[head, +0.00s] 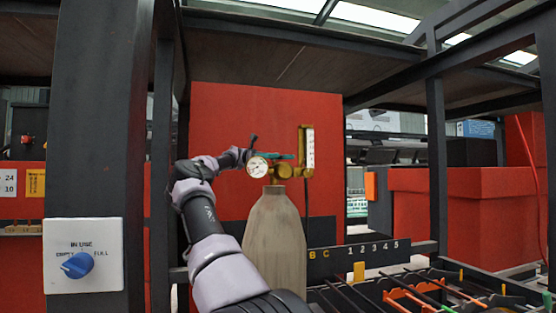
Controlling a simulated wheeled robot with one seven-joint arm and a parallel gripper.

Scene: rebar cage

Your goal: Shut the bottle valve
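A tall grey-beige gas bottle (275,242) stands upright in the middle of the head view, in front of a red panel. On its neck sits a brass regulator (286,172) with a round white gauge (258,167). A thin green part (281,157), which looks like the valve handle, shows just above the brass. My arm reaches up on the left of the bottle. My gripper (254,149) is at valve height, at the left end of the green part and just above the gauge. It is small and partly edge-on, so I cannot tell whether it touches or grips the green part.
A brass flow tube (307,150) stands right of the valve. A dark post with a blue "IN USE" dial (77,265) is at the left. A numbered rail (365,252) and a rack with orange clips (410,293) lie at the lower right. Dark beams frame the space.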

